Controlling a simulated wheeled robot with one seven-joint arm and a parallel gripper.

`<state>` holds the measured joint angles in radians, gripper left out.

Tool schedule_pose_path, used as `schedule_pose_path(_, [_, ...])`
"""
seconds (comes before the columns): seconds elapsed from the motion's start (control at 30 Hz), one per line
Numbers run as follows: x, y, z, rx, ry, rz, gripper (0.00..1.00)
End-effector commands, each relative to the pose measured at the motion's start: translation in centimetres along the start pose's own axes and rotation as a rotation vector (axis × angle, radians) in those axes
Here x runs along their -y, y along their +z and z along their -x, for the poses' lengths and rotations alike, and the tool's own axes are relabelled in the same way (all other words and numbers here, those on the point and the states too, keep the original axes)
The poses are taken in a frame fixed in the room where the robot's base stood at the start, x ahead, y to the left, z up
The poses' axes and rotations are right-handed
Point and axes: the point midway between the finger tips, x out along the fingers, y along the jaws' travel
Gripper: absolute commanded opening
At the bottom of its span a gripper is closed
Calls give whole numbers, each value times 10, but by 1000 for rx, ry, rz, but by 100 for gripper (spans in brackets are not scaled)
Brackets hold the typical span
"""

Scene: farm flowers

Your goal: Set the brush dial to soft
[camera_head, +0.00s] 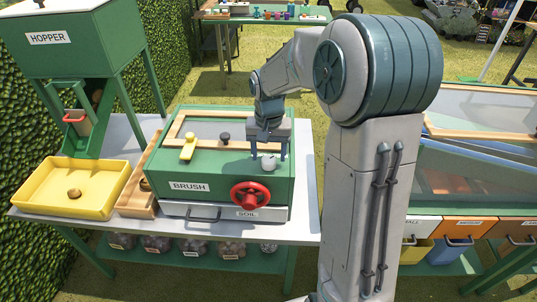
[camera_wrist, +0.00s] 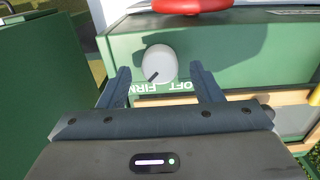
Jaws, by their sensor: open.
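The brush dial (camera_head: 268,163) is a pale grey round knob on the right of the green BRUSH box's (camera_head: 215,180) top front. In the wrist view the dial (camera_wrist: 161,60) sits between the two finger ends, with a visible gap on each side. A dark mark on it points to the lower left there.
A red handwheel (camera_head: 250,195) is on the box front, close to the dial. A yellow lever (camera_head: 188,147) and a dark knob (camera_head: 224,136) are on top. A yellow tray (camera_head: 65,190) and the hopper (camera_head: 75,45) stand to the left. A SOIL drawer (camera_head: 200,213) lies below.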

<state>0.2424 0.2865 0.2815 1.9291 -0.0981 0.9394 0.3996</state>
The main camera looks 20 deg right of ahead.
Motion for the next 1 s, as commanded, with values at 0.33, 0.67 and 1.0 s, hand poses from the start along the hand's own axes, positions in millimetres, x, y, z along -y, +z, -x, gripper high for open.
schedule_pose_path(0.33, [0,0,-14,0,-1,-1,59])
schedule_pose_path(0.67, [0,0,-14,-1,-1,-1,14])
schedule_pose_path(1.0, [0,0,-13,-1,-1,46,14])
